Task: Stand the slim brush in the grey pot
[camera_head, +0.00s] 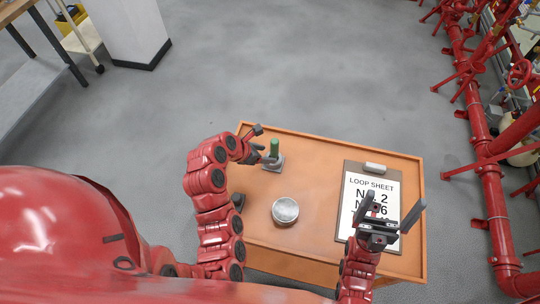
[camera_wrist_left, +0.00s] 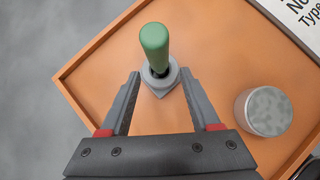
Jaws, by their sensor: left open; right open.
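The slim brush (camera_head: 275,147) shows as an upright green handle standing in a small grey holder (camera_head: 272,166) on the orange table. In the left wrist view the green handle (camera_wrist_left: 155,45) rises from the grey holder (camera_wrist_left: 163,82), and its lower end is hidden there. The grey pot (camera_head: 285,211) is a round, light grey vessel nearer me; it also shows at the right of the left wrist view (camera_wrist_left: 264,111). My left gripper (camera_head: 264,145) is open at the brush, its fingers on either side of the holder, gripping nothing. My right gripper (camera_head: 395,203) is open and empty above the clipboard.
A clipboard (camera_head: 358,219) with a loop sheet lies on the right of the orange table (camera_head: 318,158), which has a raised rim. Red pipes (camera_head: 481,160) run along the right. Between pot and clipboard the tabletop is clear.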

